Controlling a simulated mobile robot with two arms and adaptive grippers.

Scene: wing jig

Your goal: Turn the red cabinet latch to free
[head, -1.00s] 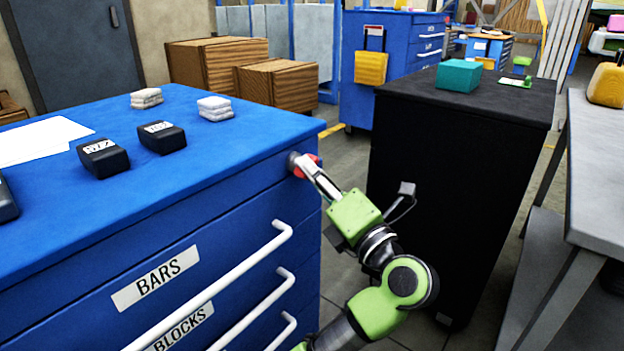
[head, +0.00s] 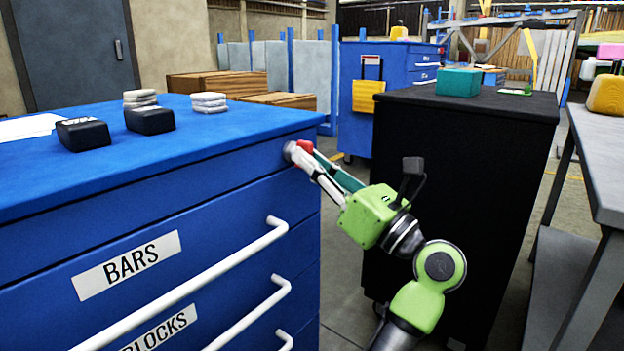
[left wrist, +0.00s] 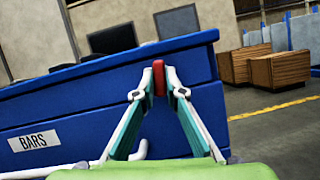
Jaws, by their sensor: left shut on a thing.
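The red latch (head: 306,147) is on the front of the blue cabinet (head: 160,170), near its top right corner. My left gripper (head: 300,152) reaches it from the right, its fingers closed at the latch and partly covering it. In the left wrist view the red latch (left wrist: 159,78) stands between the two fingertips of my left gripper (left wrist: 158,90), which pinch it from both sides. There it looks long and nearly in line with the picture's vertical. The latch's mount is hidden. My right gripper is not in view.
White drawer handles (head: 215,285) stick out below the latch. Black boxes (head: 150,120) and pale stacked pads (head: 208,102) lie on the cabinet top. A black cabinet (head: 450,190) stands close to the right of my left arm, and a grey table (head: 600,150) is farther right.

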